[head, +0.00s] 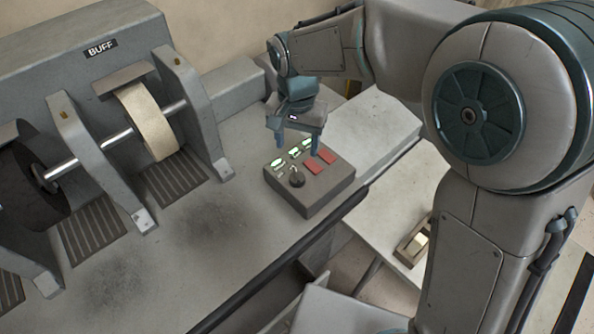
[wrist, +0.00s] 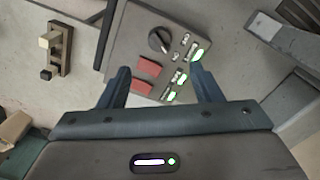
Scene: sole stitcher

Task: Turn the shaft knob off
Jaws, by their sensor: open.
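The shaft knob (head: 296,177) is a dark round knob on top of a grey control box (head: 318,204). My gripper (head: 296,147) is above the back of the box, pointing down, open and empty. In the wrist view its two fingers (wrist: 160,78) are spread apart, with red buttons and green-lit switches between them and the knob off to the far side. No finger touches the knob.
Two red buttons (head: 320,161) and lit green switches (head: 279,161) sit beside the knob. A buffing machine (head: 100,48) with wheels stands at the left. A lever switch (head: 414,243) is on the lower pale surface at right. A dark rail (head: 290,255) runs along the bench's front edge.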

